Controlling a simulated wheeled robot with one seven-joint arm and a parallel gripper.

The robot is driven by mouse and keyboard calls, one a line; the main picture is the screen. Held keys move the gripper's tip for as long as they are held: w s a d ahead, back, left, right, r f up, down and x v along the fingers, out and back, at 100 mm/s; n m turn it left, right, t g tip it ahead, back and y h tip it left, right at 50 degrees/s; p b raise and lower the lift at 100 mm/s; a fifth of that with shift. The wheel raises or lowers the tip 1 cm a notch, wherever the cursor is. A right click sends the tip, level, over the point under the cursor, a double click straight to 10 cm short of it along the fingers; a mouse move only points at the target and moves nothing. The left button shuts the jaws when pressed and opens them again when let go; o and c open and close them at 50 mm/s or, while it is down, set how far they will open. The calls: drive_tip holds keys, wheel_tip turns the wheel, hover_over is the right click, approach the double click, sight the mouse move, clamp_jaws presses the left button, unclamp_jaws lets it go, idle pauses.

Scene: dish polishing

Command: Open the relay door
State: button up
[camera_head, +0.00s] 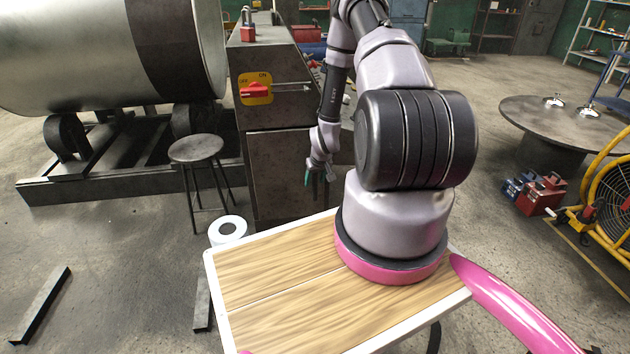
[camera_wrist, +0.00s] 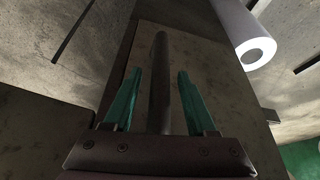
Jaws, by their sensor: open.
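The grey metal cabinet (camera_head: 285,150) stands at the centre of the head view, with a lower panel that looks like the relay door (camera_head: 285,175). My gripper (camera_head: 316,182) is low by the cabinet's right edge in that view. In the wrist view, my gripper (camera_wrist: 157,85) has its two teal fingers apart. A dark round bar (camera_wrist: 161,75), likely the door handle, runs lengthwise between them in front of a flat grey panel (camera_wrist: 205,70). Gaps show on both sides of the bar. Its depth relative to the fingertips is unclear. The panel looks shut in the head view.
A stool (camera_head: 197,150) stands to the left. A white roll (camera_head: 228,230) is on the floor by the cabinet. A round table (camera_head: 570,122) is at right.

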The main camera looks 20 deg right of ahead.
clamp_jaws()
idle(1.4)
